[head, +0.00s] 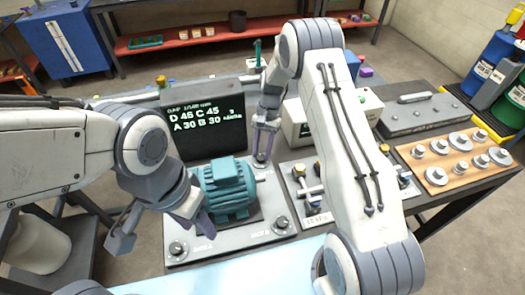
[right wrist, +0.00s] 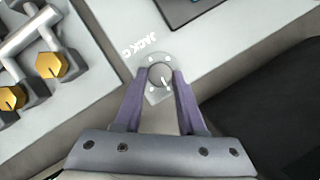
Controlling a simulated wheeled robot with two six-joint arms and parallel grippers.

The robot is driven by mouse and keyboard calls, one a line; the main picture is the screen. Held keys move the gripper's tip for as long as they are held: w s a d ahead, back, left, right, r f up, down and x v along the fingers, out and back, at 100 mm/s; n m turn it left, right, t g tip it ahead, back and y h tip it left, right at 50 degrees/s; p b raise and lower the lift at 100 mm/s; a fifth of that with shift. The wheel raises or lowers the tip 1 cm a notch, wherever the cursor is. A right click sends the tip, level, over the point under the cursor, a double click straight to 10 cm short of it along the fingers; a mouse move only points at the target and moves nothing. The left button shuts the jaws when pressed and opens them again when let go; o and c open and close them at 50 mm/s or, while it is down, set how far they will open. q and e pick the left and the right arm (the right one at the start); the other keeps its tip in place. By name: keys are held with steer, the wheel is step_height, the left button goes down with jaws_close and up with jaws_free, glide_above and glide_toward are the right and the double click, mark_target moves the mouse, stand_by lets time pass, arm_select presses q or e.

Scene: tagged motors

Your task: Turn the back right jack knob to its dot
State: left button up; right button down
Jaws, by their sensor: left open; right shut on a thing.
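The back right jack knob (right wrist: 160,73) is a round grey knob on a light plate, beside the printed label JACK C, in the right wrist view. It has a white pointer line toward its lower right, and several pale marks lie around it. My right gripper (right wrist: 161,78) is shut on the knob, one purple finger on each side. My left gripper (head: 160,226) is open at the motor's front left.
Front knobs (head: 178,248) and (head: 282,222) sit on the motor's base plate. A dark display (head: 205,118) behind reads D 45, C 45, A 30, B 30. A fixture with gold hex knobs (right wrist: 48,65) stands beside jack C. A wooden board of weights (head: 455,160) lies at right.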

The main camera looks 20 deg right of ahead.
steer(key=shift+n, duration=0.3)
stand_by(0.4)
steer(key=c, duration=0.5)
jaws_free()
steer(key=b+v, duration=0.2)
steer(key=v, duration=0.8)
steer(key=shift+w+r, duration=0.15)
steer(key=shift+r, duration=0.05)
